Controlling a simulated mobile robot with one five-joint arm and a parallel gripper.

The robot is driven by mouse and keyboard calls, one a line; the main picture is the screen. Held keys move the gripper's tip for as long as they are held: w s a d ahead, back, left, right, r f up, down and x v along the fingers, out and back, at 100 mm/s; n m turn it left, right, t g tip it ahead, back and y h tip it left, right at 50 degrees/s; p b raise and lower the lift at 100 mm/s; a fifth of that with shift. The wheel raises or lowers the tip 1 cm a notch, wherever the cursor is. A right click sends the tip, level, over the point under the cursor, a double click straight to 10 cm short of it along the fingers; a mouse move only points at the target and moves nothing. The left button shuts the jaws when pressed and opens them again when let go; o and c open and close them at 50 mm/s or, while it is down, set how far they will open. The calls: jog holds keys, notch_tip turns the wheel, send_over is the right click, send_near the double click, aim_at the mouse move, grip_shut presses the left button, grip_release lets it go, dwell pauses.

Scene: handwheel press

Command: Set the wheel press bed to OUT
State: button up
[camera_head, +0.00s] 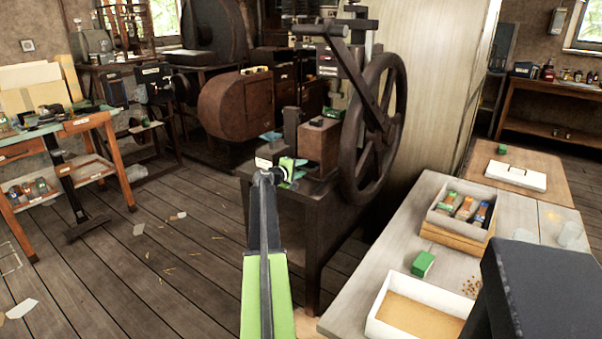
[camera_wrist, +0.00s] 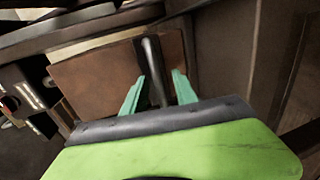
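The wheel press has a large dark handwheel (camera_head: 394,125) on its right side and a rusty brown block (camera_head: 319,143) on its bed. My gripper (camera_head: 286,169) is at the press's near left side, close to the block; its tips are small and partly hidden in the head view. In the wrist view, the teal fingers of my gripper (camera_wrist: 156,92) stand apart, one on each side of a grey metal rod (camera_wrist: 151,55). Narrow gaps seem to show beside the rod. A brown block face (camera_wrist: 95,80) lies behind the left finger. I cannot read the bed's position.
A table at the right holds a white tray (camera_head: 377,325), a green box (camera_head: 423,264) and a crate of small packets (camera_head: 437,218). A pale panel (camera_head: 440,90) stands behind the handwheel. The wooden floor (camera_head: 165,270) at the left is mostly clear, with scattered scraps.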

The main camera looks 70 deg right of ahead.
jog(key=shift+s+d, duration=0.1)
jog(key=shift+d, duration=0.1)
jog(key=shift+c, duration=0.4)
grip_shut()
dwell(0.8)
